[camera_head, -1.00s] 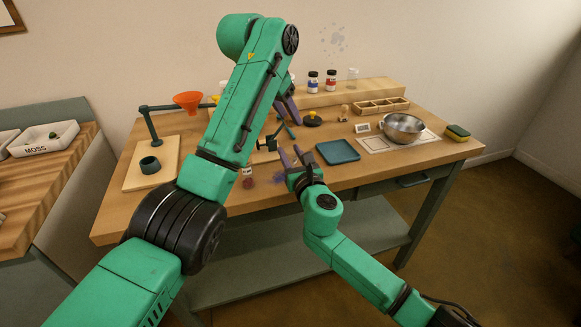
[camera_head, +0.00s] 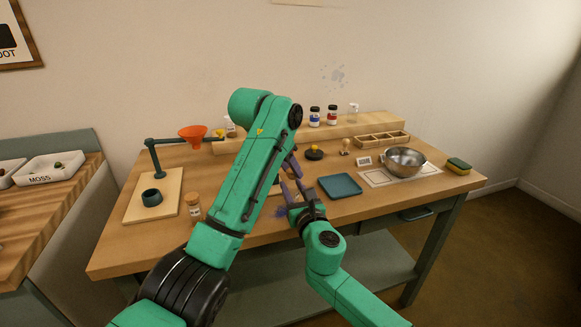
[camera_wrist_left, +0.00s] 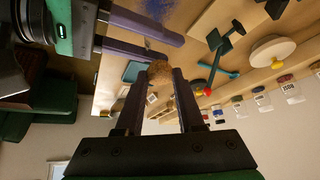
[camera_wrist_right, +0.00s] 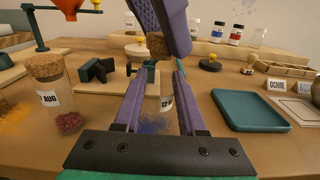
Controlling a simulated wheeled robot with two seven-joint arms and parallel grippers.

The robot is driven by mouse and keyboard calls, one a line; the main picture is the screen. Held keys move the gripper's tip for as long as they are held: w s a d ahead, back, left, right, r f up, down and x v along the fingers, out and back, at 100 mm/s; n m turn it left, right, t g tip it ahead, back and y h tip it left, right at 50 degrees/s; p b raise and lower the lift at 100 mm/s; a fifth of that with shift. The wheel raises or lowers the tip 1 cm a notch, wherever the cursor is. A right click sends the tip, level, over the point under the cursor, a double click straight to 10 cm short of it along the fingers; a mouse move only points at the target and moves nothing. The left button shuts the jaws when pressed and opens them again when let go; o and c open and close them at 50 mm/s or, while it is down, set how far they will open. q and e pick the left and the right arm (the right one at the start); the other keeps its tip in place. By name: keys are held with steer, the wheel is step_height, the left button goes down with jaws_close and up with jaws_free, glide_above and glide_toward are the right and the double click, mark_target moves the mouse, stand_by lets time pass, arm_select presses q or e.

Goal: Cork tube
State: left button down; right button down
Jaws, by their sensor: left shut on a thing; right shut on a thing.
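My left gripper (camera_wrist_left: 158,95) is shut on a brown cork (camera_wrist_left: 158,72). In the right wrist view, the cork (camera_wrist_right: 157,44) shows at the tips of my left gripper's purple fingers, above my right gripper. My right gripper (camera_wrist_right: 152,92) is shut on a clear glass tube (camera_wrist_right: 166,104) with a white label, partly hidden by the fingers. The cork appears above the tube; I cannot tell whether they touch. In the head view, both grippers meet near the table's middle, left gripper (camera_head: 290,167) above right gripper (camera_head: 291,192), and the tube is hard to make out.
A corked, labelled jar with red lumps (camera_wrist_right: 62,95) stands left of my right gripper. A blue-grey tray (camera_head: 340,185) lies to the right, with a metal bowl (camera_head: 404,161) beyond it. An orange funnel (camera_head: 193,131) sits on a stand at left. Blue powder (camera_wrist_left: 215,62) marks the table.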

mark_target(289, 177)
arm_select(q)
steer(key=shift+f, duration=0.85)
steer(key=shift+f, duration=0.5)
steer(key=shift+s+f, duration=0.15)
steer(key=shift+f, duration=0.35)
stand_by(0.3)
steer(key=shift+r, duration=0.35)
steer(key=shift+r, duration=0.45)
stand_by(0.5)
